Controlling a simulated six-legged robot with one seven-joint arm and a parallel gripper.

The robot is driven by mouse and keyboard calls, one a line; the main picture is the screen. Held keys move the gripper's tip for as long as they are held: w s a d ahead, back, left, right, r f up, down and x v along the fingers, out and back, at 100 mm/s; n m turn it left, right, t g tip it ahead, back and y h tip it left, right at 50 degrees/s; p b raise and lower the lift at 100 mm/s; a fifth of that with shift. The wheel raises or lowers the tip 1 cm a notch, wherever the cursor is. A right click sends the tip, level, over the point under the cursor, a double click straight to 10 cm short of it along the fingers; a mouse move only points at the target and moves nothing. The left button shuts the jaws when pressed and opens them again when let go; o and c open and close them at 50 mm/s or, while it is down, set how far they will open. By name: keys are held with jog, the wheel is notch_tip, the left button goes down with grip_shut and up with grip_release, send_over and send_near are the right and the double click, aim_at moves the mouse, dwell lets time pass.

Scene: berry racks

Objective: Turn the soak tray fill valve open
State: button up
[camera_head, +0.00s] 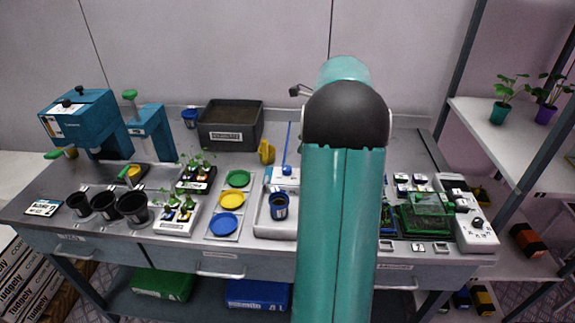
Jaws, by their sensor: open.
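The soak tray appears to be the shallow white tray (262,229) at the front middle of the bench, with a blue pot (279,206) standing in it. Behind it is a small white block with a blue knob (286,170), which looks like the fill valve. A thin blue line runs up from it towards the back. The knob is too small to tell its turn. My teal arm rises just right of the tray and covers the bench behind it. My gripper is hidden behind the arm. A small grey part sticks out left of my arm's dark joint; I cannot tell what it is.
Left of the tray are green, yellow and blue discs (231,200), seedling trays (174,217) and black pots (132,207). A brown-filled bin (230,125) and yellow object (267,152) stand behind. Right of my arm are a green clear box (426,213) and a white device (477,231).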

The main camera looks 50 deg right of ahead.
aim_at(288, 168)
jog(key=x, duration=1.1)
jog(key=shift+r, duration=0.1)
jog(key=c, duration=1)
